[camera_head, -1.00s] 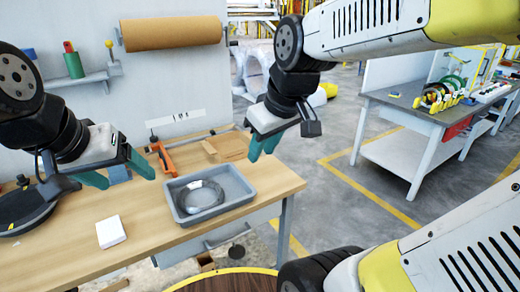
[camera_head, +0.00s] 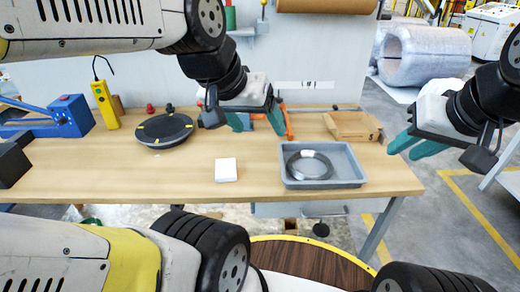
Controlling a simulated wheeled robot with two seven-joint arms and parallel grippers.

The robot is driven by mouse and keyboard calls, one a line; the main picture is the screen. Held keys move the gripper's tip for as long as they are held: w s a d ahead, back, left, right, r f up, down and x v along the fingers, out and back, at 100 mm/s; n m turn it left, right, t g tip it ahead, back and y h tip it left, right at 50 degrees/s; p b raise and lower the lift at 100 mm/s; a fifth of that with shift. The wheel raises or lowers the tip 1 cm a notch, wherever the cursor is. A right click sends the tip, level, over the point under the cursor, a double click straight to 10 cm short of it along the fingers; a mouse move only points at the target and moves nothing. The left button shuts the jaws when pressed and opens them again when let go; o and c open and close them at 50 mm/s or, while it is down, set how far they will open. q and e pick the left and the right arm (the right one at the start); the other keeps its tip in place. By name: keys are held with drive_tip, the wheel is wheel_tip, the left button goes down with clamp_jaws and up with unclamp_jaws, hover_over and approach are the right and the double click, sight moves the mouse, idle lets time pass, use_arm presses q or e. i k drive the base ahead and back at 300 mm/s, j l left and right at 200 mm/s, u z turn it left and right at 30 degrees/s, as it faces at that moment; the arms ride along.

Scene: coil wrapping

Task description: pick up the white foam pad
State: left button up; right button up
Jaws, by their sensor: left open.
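The white foam pad (camera_head: 226,170) lies flat on the wooden table (camera_head: 110,165), left of the grey tray. My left gripper (camera_head: 258,124) is above the back of the table, up and to the right of the pad and apart from it. My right gripper (camera_head: 412,146) is at the right, beyond the tray and past the table's right side. Its teal fingers point left and down with a gap between them, and it holds nothing that I can see.
A grey tray (camera_head: 352,163) with a dark coil (camera_head: 309,166) stands right of the pad. A black round turntable (camera_head: 162,130), a yellow handheld device (camera_head: 105,104) and a blue tool (camera_head: 65,120) are at the left. Cardboard (camera_head: 353,125) lies behind the tray. The table around the pad is clear.

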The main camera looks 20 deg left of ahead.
sight(225, 170)
drive_tip(key=k+j+z, duration=0.3)
drive_tip(key=j, duration=0.3)
drive_tip(key=k+j+z, duration=0.25)
drive_tip(key=j, duration=0.35)
drive_tip(key=k+j+z, duration=0.3)
drive_tip(key=j, duration=0.25)
drive_tip(key=k+j+z, duration=0.3)
drive_tip(key=j, duration=0.15)
drive_tip(key=i+j, duration=0.05)
